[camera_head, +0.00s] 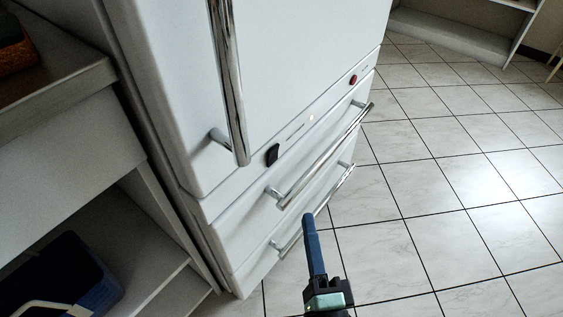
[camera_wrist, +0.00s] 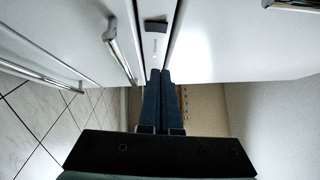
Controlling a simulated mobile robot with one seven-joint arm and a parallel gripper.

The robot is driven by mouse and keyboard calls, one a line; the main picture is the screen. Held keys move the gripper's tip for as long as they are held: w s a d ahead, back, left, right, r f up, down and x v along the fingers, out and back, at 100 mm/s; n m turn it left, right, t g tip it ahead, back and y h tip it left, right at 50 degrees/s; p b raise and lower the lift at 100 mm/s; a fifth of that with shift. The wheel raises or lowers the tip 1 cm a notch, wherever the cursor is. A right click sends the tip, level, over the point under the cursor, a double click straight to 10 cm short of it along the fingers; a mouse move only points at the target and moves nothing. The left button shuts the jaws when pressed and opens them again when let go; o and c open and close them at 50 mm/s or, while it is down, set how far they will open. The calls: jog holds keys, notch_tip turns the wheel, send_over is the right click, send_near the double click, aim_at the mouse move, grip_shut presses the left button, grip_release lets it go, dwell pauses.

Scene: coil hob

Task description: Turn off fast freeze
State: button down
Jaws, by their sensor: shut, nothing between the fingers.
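A white fridge-freezer (camera_head: 290,60) has a narrow panel strip between its tall upper door and its drawers. On the strip are a black rocker switch (camera_head: 272,154), a small pale light (camera_head: 310,117) and a red round button or light (camera_head: 353,79). The black switch also shows in the wrist view (camera_wrist: 156,25), beyond my fingertips. I cannot read which control is fast freeze. My gripper (camera_head: 309,217) is shut and empty, in front of the drawers and apart from the switch. Its two dark blue fingers lie together in the wrist view (camera_wrist: 160,74).
Chrome bars stick out: the upper door's handle (camera_head: 230,85), the upper drawer handle (camera_head: 325,160) and the lower drawer handle (camera_head: 318,212). At left are a counter (camera_head: 60,88) and a shelf with a dark blue bin (camera_head: 62,275). The tiled floor (camera_head: 430,180) at right is clear.

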jog(key=p, duration=0.2)
send_near(278, 150)
jog(key=w+d, duration=0.2)
jog(key=w, duration=0.2)
jog(key=shift+w+a+r, duration=0.2)
jog(key=shift+w+a, duration=0.05)
jog(key=shift+a, duration=0.15)
jog(key=shift+w+a+r, duration=0.2)
jog(key=shift+w+a, duration=0.05)
jog(key=shift+a, duration=0.2)
jog(key=shift+w+a+p, duration=0.35)
jog(key=shift+w+a, duration=0.1)
jog(key=shift+a, duration=0.1)
jog(key=shift+w+a+r+p, duration=0.15)
jog(key=shift+r+p, duration=0.25)
jog(key=shift+p, duration=0.6)
jog(key=shift+f, duration=0.25)
